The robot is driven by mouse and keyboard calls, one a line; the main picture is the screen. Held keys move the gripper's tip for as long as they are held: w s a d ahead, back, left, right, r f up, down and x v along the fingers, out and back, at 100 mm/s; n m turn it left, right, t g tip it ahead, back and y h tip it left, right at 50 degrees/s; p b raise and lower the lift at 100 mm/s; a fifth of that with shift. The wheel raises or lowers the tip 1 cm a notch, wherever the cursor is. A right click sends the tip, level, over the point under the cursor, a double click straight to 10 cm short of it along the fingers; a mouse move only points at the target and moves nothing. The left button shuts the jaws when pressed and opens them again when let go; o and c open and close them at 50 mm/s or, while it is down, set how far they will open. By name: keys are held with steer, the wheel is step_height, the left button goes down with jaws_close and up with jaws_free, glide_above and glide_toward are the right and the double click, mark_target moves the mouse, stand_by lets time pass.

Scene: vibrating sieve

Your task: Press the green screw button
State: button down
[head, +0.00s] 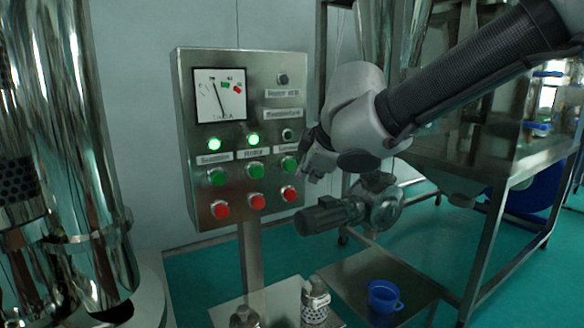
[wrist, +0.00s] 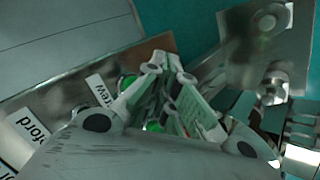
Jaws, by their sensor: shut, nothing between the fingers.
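The green screw button (head: 290,163) is the rightmost green button on the metal control panel, under the label that I take as "Screw" (head: 286,148). My gripper (head: 307,153) is shut and empty, just right of this button in the head view; whether it touches the panel I cannot tell. In the wrist view my gripper's fingertips (wrist: 166,60) are together. A label ending in "rew" (wrist: 101,91) shows left of them, with a green button (wrist: 127,83) partly hidden beside the left finger. The lamp above the screw label (head: 288,134) looks dark.
The panel (head: 240,90) has two more green buttons to the left, with lit green lamps above. Red buttons (head: 256,201) sit in a row below. A blue cup (head: 383,297) stands on a low metal shelf. A motor (head: 330,216) is below my gripper.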

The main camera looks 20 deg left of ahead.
steer(key=shift+w+a, duration=0.35)
steer(key=shift+a, duration=0.1)
stand_by(1.2)
steer(key=shift+w+a, duration=0.3)
steer(key=shift+w+a, duration=0.3)
steer(key=shift+a, duration=0.1)
stand_by(0.8)
steer(key=shift+d, duration=0.1)
steer(key=shift+s+d, duration=0.6)
stand_by(0.3)
steer(key=shift+s+d, duration=1.65)
steer(key=shift+d, duration=0.25)
